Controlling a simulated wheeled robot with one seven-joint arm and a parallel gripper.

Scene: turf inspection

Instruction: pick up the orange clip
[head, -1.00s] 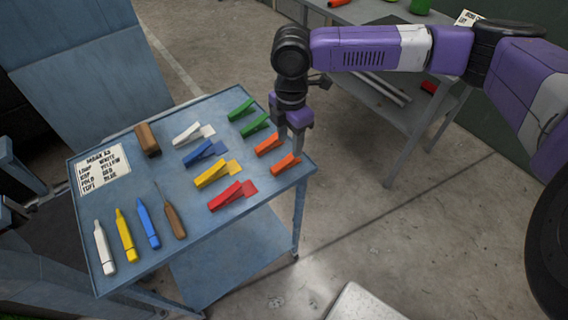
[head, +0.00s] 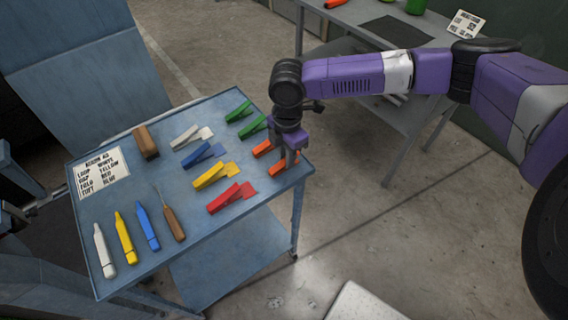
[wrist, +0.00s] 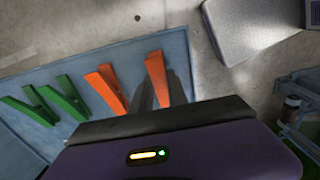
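Two orange clips lie at the right end of the blue table, the nearer one (head: 277,168) by the corner and the farther one (head: 262,149) just behind it. My gripper (head: 288,164) points down at the nearer orange clip and hides part of it. In the wrist view that clip (wrist: 157,78) lies between my two grey fingers (wrist: 161,92), which stand apart on either side of it. I cannot tell whether they touch it. The farther orange clip (wrist: 105,88) is left of the fingers in the wrist view.
The table (head: 268,201) also holds green clips (head: 238,112), a white (head: 185,137), a blue (head: 203,154), a yellow (head: 212,176) and a red clip (head: 230,197). Several markers, a brown-handled tool (head: 173,222), a brown block (head: 146,142) and a sign (head: 103,174) lie to the left.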

